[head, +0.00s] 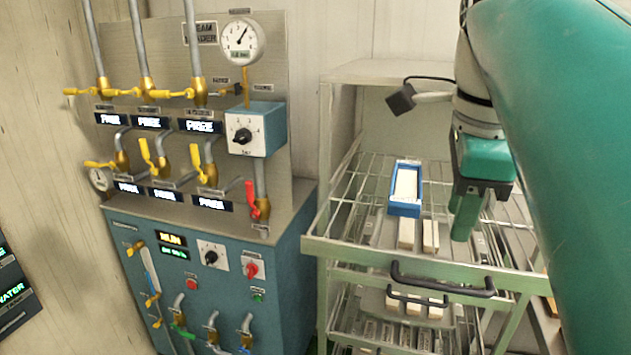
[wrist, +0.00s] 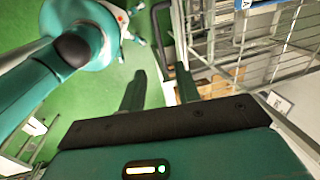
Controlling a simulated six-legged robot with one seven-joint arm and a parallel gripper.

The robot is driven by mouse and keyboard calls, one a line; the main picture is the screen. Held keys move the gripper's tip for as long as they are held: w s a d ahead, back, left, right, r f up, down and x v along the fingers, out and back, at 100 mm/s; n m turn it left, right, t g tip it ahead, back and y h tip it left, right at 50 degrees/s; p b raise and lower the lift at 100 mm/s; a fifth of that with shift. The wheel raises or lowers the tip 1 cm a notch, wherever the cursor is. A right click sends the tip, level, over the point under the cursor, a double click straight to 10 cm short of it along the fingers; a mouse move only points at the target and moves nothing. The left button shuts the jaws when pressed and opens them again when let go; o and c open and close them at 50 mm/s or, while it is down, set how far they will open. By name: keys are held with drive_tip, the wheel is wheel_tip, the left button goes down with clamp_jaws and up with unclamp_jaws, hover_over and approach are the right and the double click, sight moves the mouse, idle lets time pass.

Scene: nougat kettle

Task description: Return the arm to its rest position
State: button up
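My gripper (head: 466,218) hangs from my green arm at the right of the head view, pointing down over the right part of the wire rack drawer (head: 340,249). In the wrist view my gripper (wrist: 160,88) shows two green fingers standing apart with nothing between them, so it is open and empty. A blue tray (head: 405,211) holding a pale block (head: 405,183) sits on the rack, left of my gripper and apart from it.
A steam panel (head: 225,130) with valves, gauges and a red-handled lever stands on the left. Pale blocks (head: 430,236) lie in the rack near the tray. Black drawer handles (head: 440,281) stick out in front. Green floor (wrist: 205,20) shows in the wrist view.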

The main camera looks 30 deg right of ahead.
drive_tip(key=shift+s+a+r, duration=0.1)
drive_tip(key=shift+r, duration=0.65)
